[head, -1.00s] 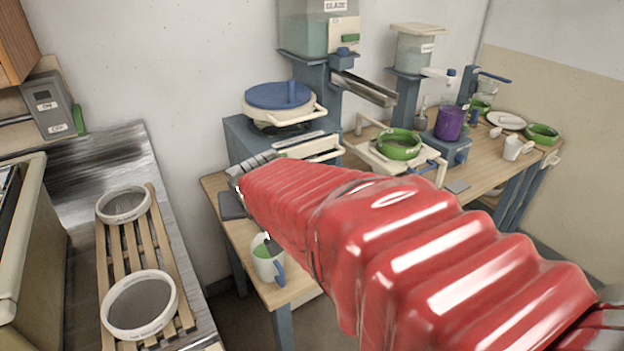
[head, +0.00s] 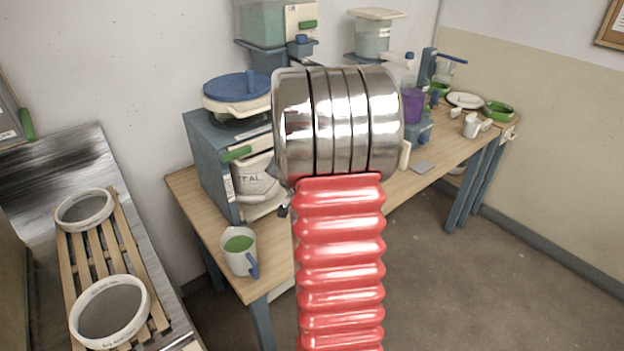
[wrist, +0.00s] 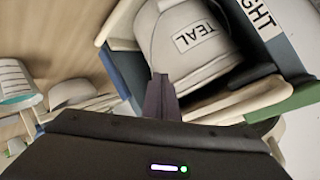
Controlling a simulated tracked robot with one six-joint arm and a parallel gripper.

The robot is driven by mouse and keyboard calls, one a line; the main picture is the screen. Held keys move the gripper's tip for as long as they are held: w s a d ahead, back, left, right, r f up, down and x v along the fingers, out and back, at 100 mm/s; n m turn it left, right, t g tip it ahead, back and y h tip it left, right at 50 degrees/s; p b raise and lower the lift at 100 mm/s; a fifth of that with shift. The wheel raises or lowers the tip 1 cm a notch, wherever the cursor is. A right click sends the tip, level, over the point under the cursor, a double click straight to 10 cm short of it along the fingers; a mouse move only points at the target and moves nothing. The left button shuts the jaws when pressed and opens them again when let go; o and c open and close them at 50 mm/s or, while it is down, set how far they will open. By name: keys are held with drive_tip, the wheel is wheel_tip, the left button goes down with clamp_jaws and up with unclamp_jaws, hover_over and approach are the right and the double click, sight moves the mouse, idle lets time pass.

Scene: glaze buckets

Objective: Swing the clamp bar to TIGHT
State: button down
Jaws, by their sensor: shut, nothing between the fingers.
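The blue-grey mixer stand (head: 208,150) has a blue lid on top and a white bucket (head: 256,180) marked TEAL inside. A pale bar with a green grip (head: 237,153) crosses its upper front; I take it for the clamp bar. In the wrist view the bucket (wrist: 192,45) is close ahead, and a green piece (wrist: 298,98) is at the right. A label there (wrist: 262,18) reads only "GHT"; the rest is cut off. My gripper (wrist: 162,82) is shut and empty, its tips in front of the bucket. My arm hides it in the head view.
A white mug (head: 240,252) with green contents stands at the table's near corner. A purple jug (head: 412,105), plate and green rings stand farther right. A slatted rack (head: 100,255) with two sieves lies left. Open floor shows at right.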

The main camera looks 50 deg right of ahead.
drive_tip(key=s+d+f+m+t+h, duration=0.1)
drive_tip(key=s+d+f+m, duration=0.2)
drive_tip(key=d+f, duration=0.1)
drive_tip(key=s+d+f+m+t+h, duration=0.1)
drive_tip(key=s+d+f+m+t, duration=0.1)
drive_tip(key=s+d+f+m, duration=0.1)
drive_tip(key=s+d+f+m+t, duration=0.1)
drive_tip(key=s+d+f+m, duration=0.2)
drive_tip(key=d, duration=0.3)
drive_tip(key=shift+s+f+h, duration=0.4)
drive_tip(key=shift+s+f, duration=0.25)
drive_tip(key=shift+f, duration=0.15)
drive_tip(key=shift+s+d+f+m+t, duration=0.1)
drive_tip(key=shift+s+d+m+t, duration=0.05)
drive_tip(key=shift+s+m+t, duration=0.15)
drive_tip(key=shift+w, duration=0.1)
drive_tip(key=x, duration=0.9)
drive_tip(key=shift+w+d, duration=0.25)
drive_tip(key=shift+w, duration=0.05)
drive_tip(key=shift+w+a, duration=0.15)
drive_tip(key=shift+a, duration=0.05)
drive_tip(key=shift+w+a, duration=0.15)
drive_tip(key=shift+a, duration=0.7)
drive_tip(key=shift+w+a, duration=0.15)
drive_tip(key=shift+a, duration=0.7)
